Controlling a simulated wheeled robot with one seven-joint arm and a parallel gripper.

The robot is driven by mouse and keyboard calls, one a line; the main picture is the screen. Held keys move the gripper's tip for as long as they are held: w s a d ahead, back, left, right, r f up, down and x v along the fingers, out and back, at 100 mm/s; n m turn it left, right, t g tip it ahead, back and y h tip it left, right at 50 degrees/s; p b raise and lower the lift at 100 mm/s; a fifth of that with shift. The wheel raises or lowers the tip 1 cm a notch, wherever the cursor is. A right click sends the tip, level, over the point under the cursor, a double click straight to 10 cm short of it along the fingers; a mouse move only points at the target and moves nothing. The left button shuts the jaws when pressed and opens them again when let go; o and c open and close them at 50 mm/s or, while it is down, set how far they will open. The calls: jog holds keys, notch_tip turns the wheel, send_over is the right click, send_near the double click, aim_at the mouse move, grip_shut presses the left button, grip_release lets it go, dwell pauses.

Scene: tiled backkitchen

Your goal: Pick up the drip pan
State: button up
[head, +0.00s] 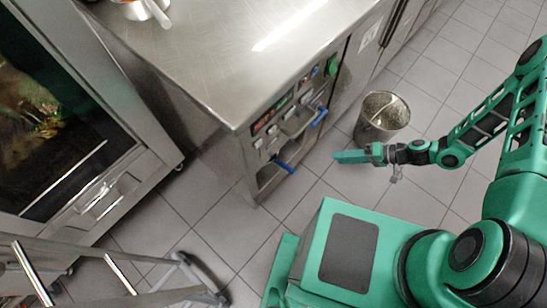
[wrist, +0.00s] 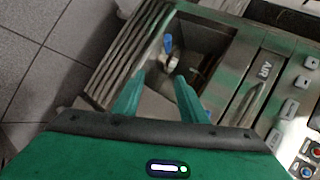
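I cannot surely tell a drip pan in either view. My gripper (head: 350,156) reaches left toward the steel cooking unit (head: 262,98), apart from its front. In the wrist view my gripper (wrist: 158,97) has its two green fingers spread, with nothing held between them. Beyond the fingers is a recess (wrist: 205,42) in the unit, with a blue-handled tap (wrist: 168,46) inside. Its lower part is partly hidden by the fingers and my gripper body.
A metal bucket (head: 382,118) with a soiled inside stands on the floor just behind my gripper. A pot (head: 140,8) sits on the countertop. Tiled floor lies clear between.

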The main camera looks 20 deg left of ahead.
aim_at(283, 165)
jog(key=s+a+f+m+t+y, duration=0.35)
jog(key=s+a+f, duration=0.4)
jog(key=a, duration=0.25)
jog(key=shift+h, duration=0.35)
jog(key=x, duration=1.1)
jog(key=shift+w+d+f, duration=0.15)
jog(key=shift+w+f, duration=0.15)
jog(key=shift+c, duration=0.4)
grip_shut()
